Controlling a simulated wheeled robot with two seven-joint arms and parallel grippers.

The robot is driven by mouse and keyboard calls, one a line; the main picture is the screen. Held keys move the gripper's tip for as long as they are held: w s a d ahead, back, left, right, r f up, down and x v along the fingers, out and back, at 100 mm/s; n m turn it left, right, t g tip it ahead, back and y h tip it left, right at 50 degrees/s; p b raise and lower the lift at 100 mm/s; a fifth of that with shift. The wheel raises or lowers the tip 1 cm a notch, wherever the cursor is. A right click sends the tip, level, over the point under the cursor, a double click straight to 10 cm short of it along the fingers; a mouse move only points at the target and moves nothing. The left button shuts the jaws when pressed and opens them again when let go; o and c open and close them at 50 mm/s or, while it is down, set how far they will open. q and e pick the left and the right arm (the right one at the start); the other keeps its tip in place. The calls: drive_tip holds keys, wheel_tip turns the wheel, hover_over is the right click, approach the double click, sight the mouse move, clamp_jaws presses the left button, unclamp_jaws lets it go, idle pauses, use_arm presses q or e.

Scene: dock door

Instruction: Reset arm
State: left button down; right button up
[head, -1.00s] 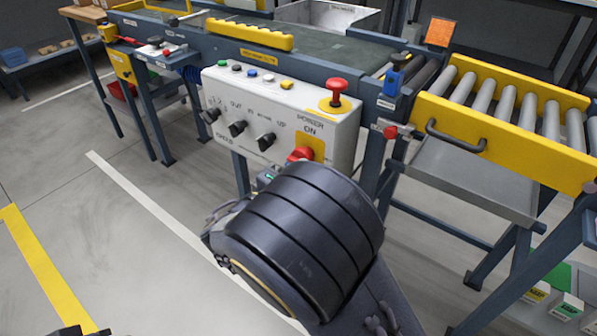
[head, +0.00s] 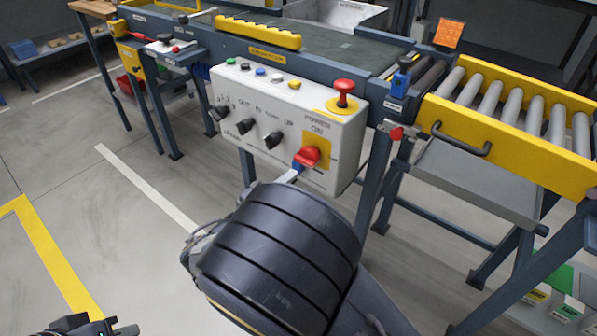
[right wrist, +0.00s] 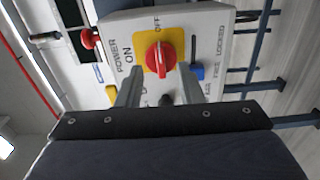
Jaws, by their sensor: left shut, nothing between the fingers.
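The control box (head: 225,98) has a red rotary power switch (head: 307,157) on a yellow plate, with ON printed above it. In the right wrist view the red switch (right wrist: 160,57) has its handle lined up toward the OFF label. My right gripper (head: 291,175) is just in front of the switch, mostly hidden behind my wrist. In the right wrist view its two fingers (right wrist: 160,88) are apart, with nothing gripped, and the switch shows beyond the tips. My left gripper (head: 95,328) is partly in view at the bottom left edge, shut and empty, away from everything.
A red mushroom button (head: 344,90) stands on the box top. The conveyor belt (head: 345,52) runs behind it. A roller section (head: 500,105) with a yellow rail and handle stands right. Floor at left is clear, with a yellow line (head: 50,255).

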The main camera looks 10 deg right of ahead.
drive_tip(key=shift+v, duration=0.8)
drive_tip(key=s+d+f+m+g+y, duration=0.35)
drive_tip(key=d+g, duration=0.35)
drive_tip(key=d, duration=0.3)
drive_tip(key=s+d+f+m+g+y, duration=0.1)
drive_tip(key=s+d+g+y, duration=0.1)
drive_tip(key=s+y, duration=0.4)
drive_tip(key=s+d+f+m+g+y, duration=0.2)
drive_tip(key=s+y, duration=0.2)
drive_tip(key=s, duration=0.3)
drive_tip(key=s+a+r+m+t+y+p, duration=0.1)
drive_tip(key=s+r+t+y+p, duration=0.1)
drive_tip(key=r+p, duration=1.5)
drive_tip(key=s+r+m+t+y+p, duration=0.1)
drive_tip(key=r+t+y+p, duration=0.1)
drive_tip(key=r+p, duration=1.5)
wheel_tip(320, 180, up, 5)
drive_tip(key=shift+s+a+f+t, duration=0.1)
drive_tip(key=shift+s+a+t, duration=0.25)
drive_tip(key=shift+t, duration=0.45)
